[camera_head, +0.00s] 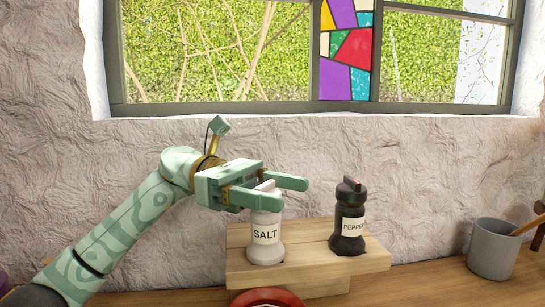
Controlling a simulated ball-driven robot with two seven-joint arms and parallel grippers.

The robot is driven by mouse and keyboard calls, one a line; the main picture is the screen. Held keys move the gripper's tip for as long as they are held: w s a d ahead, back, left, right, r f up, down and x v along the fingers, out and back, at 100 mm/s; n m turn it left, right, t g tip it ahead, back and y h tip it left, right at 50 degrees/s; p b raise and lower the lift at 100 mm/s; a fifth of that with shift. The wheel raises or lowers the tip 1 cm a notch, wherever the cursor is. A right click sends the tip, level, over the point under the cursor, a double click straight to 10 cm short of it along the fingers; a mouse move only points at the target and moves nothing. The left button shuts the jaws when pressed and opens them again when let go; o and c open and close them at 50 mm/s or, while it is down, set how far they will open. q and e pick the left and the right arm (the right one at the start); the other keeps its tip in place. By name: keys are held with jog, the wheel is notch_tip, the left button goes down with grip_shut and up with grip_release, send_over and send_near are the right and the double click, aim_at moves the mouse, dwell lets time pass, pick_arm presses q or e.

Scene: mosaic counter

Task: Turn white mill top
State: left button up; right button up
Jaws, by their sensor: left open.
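The white mill (265,243), labelled SALT, stands upright on a wooden block. My left gripper (283,195) is at the height of its top, coming in from the left. Its two fingers are apart, one in front of the mill's top and one behind it. The top is partly hidden by the near finger, and I cannot tell whether the fingers touch it. A dark mill (348,220), labelled PEPPER, stands upright to the right on the same block. My right gripper is not in view.
The stepped wooden block (300,277) stands on the wooden counter (425,287) against a rough stone wall. A red-rimmed dish (267,297) is in front of it. A grey cup (491,250) with a wooden utensil stands at the right. A window is above.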

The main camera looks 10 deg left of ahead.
pick_arm(q)
jog(key=s+d+r+p, duration=0.2)
jog(key=s+r+p, duration=0.4)
jog(key=s+r, duration=0.6)
jog(key=shift+s+d, duration=0.25)
jog(key=shift+s, duration=0.7)
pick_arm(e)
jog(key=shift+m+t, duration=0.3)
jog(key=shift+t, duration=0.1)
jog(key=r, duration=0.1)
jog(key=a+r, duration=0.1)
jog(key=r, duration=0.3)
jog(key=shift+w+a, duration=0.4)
